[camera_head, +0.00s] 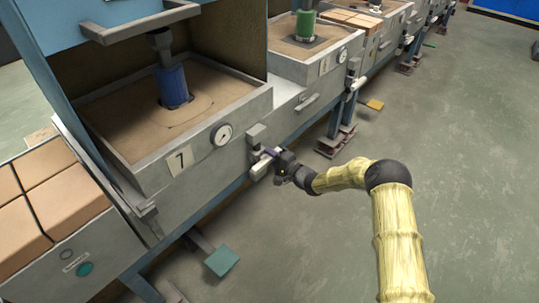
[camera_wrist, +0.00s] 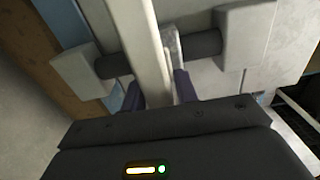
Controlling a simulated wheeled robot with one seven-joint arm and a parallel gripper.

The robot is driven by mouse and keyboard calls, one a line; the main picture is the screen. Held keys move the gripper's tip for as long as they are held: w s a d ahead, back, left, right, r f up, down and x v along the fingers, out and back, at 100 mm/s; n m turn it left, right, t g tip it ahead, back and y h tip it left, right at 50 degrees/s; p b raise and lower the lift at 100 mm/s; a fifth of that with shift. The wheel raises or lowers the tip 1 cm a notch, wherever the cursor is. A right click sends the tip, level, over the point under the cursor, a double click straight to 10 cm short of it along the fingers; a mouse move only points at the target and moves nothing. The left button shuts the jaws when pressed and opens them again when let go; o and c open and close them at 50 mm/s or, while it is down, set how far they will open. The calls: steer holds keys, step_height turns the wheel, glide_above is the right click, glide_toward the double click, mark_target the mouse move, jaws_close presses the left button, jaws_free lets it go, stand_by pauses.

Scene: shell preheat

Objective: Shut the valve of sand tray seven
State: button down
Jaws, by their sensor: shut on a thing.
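Sand tray seven (camera_head: 128,158) is the large grey tray at left, marked with a "7" plate (camera_head: 180,160). Its valve (camera_head: 256,134) is on the front wall, right of the gauge. My gripper (camera_head: 272,154) is at this valve, shut on its pale lever (camera_head: 262,168). In the wrist view the lever (camera_wrist: 146,35) runs up the picture between my dark purple fingers (camera_wrist: 158,90) and crosses the dark horizontal pipe (camera_wrist: 205,43) between two grey blocks. My fingers and palm hide the lever's near end.
A round gauge (camera_head: 221,135) and a blue cylinder (camera_head: 173,88) belong to tray seven. A neighbouring tray with a green cylinder (camera_head: 305,25) stands behind, with its own valve (camera_head: 354,82). A teal pedal (camera_head: 222,261) sits low in front. The floor at right (camera_head: 470,160) is clear.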

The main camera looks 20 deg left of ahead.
steer(key=shift+f, duration=0.15)
steer(key=c, duration=1.2)
jaws_free()
steer(key=shift+c, duration=0.2)
steer(key=p+v, duration=0.4)
steer(key=v, duration=1.3)
steer(key=shift+d, duration=0.2)
steer(key=shift+s, duration=0.1)
